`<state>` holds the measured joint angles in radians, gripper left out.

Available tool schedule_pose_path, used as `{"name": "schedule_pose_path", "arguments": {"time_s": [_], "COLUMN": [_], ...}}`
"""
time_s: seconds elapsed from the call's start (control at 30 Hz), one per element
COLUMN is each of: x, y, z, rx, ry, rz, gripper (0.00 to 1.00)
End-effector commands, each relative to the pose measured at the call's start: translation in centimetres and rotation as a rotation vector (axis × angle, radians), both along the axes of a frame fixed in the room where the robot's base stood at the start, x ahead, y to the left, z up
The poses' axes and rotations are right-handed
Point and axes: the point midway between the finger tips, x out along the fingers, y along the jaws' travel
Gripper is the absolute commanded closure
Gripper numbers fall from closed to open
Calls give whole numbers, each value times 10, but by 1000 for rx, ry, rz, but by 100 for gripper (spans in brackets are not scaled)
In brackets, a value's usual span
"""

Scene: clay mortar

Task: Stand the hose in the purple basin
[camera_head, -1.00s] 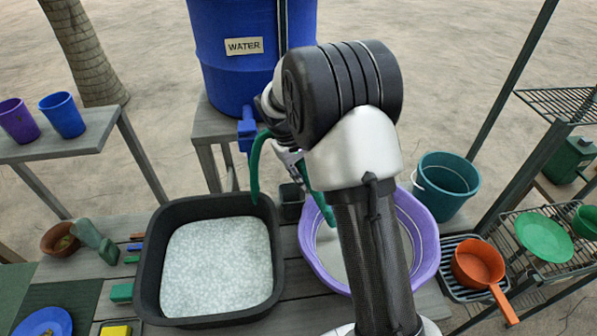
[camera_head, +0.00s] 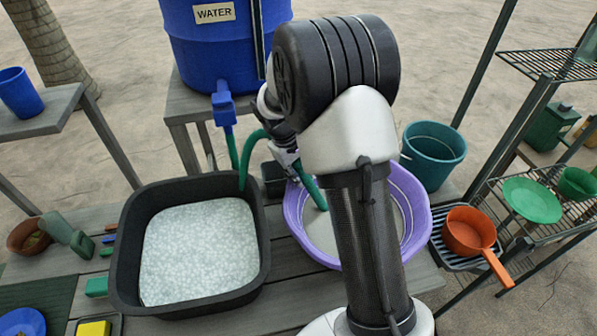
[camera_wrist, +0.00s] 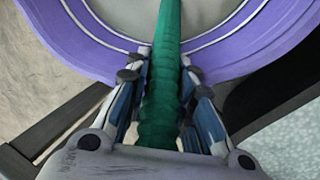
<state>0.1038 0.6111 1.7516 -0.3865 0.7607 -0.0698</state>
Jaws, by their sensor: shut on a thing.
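The green hose (camera_head: 248,150) hangs from the blue tap of the water barrel, loops beside the black tub and passes through my gripper (camera_head: 291,172). In the wrist view the ridged hose (camera_wrist: 162,85) lies between the two fingers of my gripper (camera_wrist: 165,75), which are shut on it. The hose end points down inside the purple basin (camera_head: 423,215), above or on its pale floor; I cannot tell whether it touches. The basin rim (camera_wrist: 95,52) also shows in the wrist view. My arm hides the basin's middle in the head view.
The black tub (camera_head: 128,225) of pale foamy water stands left of the basin. The blue water barrel (camera_head: 185,50) stands behind. A teal bucket (camera_head: 433,150) is behind right, and an orange pan (camera_head: 465,232) sits on a rack at right. A small dark box (camera_head: 273,178) is behind the basin.

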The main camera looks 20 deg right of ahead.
Motion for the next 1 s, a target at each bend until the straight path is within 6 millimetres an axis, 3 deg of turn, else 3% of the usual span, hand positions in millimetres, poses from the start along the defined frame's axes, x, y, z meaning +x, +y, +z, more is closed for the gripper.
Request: {"name": "schedule_pose_path", "arguments": {"time_s": [0.03, 0.3, 0.33, 0.4, 0.77, 1.0], "x": [-11, -12, -12, -12, -10, -9], "y": [-5, -6, -5, -5, -4, -4], "z": [-14, -15, -15, -15, -13, -11], "rx": [-3, -2, -2, -1, -2, -1], "ry": [33, 36, 36, 38, 31, 26], "rz": [-4, -6, -6, -6, -5, -3], "gripper": [96, 96, 77, 72, 48, 47]}}
